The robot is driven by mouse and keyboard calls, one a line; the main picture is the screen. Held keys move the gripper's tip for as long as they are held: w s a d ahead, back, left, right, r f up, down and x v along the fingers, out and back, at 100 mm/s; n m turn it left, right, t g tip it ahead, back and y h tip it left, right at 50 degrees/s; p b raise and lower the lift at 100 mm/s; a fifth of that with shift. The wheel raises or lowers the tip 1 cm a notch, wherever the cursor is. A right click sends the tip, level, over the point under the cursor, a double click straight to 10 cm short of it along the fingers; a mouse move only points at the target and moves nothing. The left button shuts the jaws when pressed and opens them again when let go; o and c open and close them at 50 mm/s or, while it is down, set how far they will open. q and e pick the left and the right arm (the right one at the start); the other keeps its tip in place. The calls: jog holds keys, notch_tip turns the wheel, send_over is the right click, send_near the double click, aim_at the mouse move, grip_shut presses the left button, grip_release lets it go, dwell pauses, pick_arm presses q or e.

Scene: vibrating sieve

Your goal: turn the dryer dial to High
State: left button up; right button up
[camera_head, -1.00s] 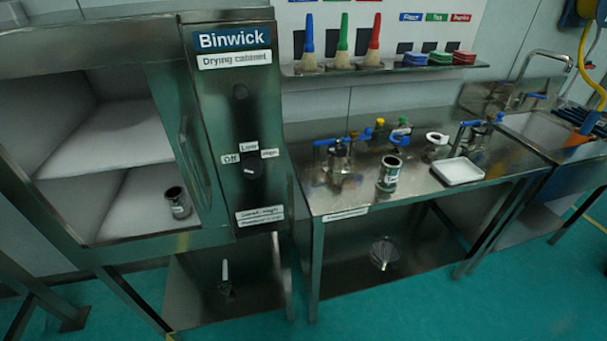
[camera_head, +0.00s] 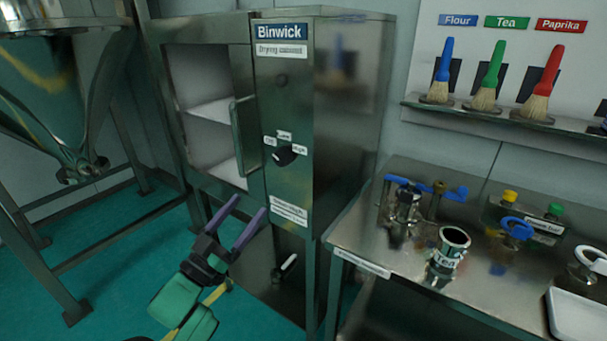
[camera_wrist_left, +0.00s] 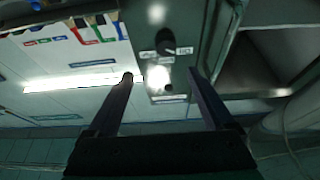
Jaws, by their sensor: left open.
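The dryer dial (camera_head: 284,156) is a black knob on the front panel of the steel Binwick drying cabinet (camera_head: 345,110), with Off, Low and High labels around it. I cannot tell for sure which label its pointer faces. My left gripper (camera_head: 250,205) has two purple fingers, spread apart and empty, below and left of the dial and not touching it. In the left wrist view the picture is upside down, and the dial (camera_wrist_left: 166,42) shows beyond the open fingertips (camera_wrist_left: 160,75). My right gripper is not in view.
A handle (camera_head: 247,135) stands out left of the dial. A steel bench (camera_head: 360,245) with a metal tin (camera_head: 449,250), clamps and a white tray (camera_head: 578,315) is on the right. A steel hopper (camera_head: 65,90) stands at left.

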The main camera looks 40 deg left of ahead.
pick_arm(q)
jog(key=p, duration=0.2)
send_near(279, 162)
jog(key=p+x, duration=0.1)
jog(key=x, duration=0.7)
jog(key=shift+r, duration=0.1)
jog(key=shift+w, duration=0.3)
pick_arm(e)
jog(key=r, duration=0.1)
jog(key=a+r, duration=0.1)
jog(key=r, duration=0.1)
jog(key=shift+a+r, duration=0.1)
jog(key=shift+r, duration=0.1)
pick_arm(q)
jog(key=c, duration=1.4)
jog(key=shift+o, duration=0.2)
